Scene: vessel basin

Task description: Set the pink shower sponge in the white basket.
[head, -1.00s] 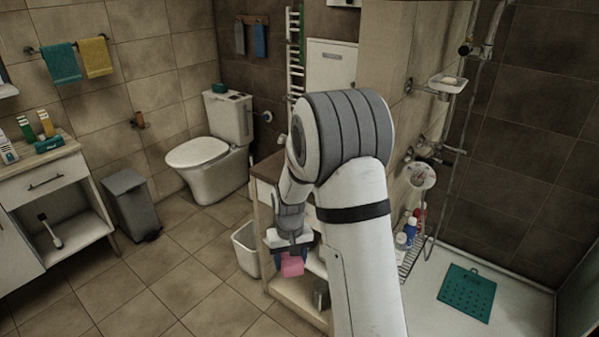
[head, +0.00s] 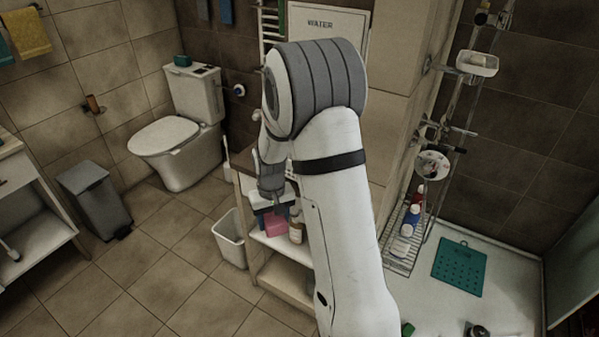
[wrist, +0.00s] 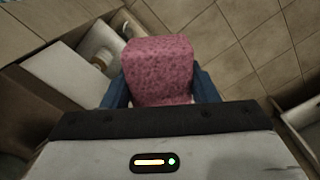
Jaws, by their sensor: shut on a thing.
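The pink shower sponge (head: 275,225) is a pink block, held at the end of my arm in front of the shelf unit. In the wrist view the sponge (wrist: 158,65) shows speckled pink between two blue fingers. My gripper (wrist: 160,85) is shut on it from both sides. In the head view my gripper (head: 268,212) is partly hidden by my own arm. The white basket (head: 231,240), an open, empty-looking bin, stands on the floor left of the sponge and below it. A pale container edge (wrist: 300,115) shows at the right of the wrist view.
A wooden shelf unit (head: 270,285) stands close beside the basket, with a brown bottle (head: 297,226) on it. A toilet (head: 175,150) and a grey pedal bin (head: 95,200) are further left. A wire rack with bottles (head: 402,240) is at right. Floor left of the basket is clear.

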